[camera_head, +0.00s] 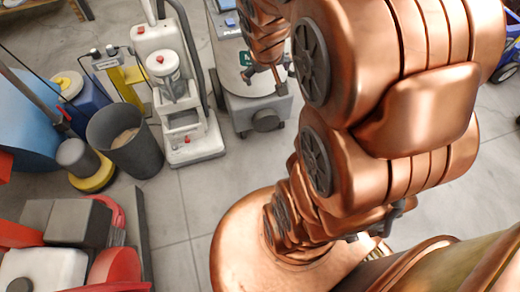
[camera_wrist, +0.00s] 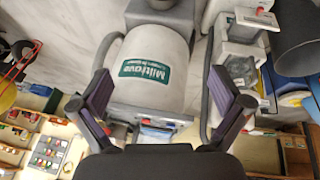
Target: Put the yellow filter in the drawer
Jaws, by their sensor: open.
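My gripper (camera_head: 265,78) is open, its two fingers spread, above a grey-white machine (camera_head: 233,60) with a green label. In the wrist view my gripper (camera_wrist: 158,78) has nothing between its fingers; the machine's white drum (camera_wrist: 153,68) shows behind them. I cannot pick out the yellow filter for certain. A yellow panel (camera_head: 134,75) stands at the upper left in the head view, and a yellow disc-shaped base (camera_head: 95,177) lies lower down; I cannot tell if either is the filter. No drawer can be clearly made out.
A white upright machine (camera_head: 182,90) stands left of my gripper. A dark grey bin (camera_head: 125,140) is beside it. A red and white machine (camera_head: 60,265) fills the lower left. Wooden trays with small coloured items (camera_wrist: 50,150) show in the wrist view. Tiled floor (camera_head: 180,215) is clear.

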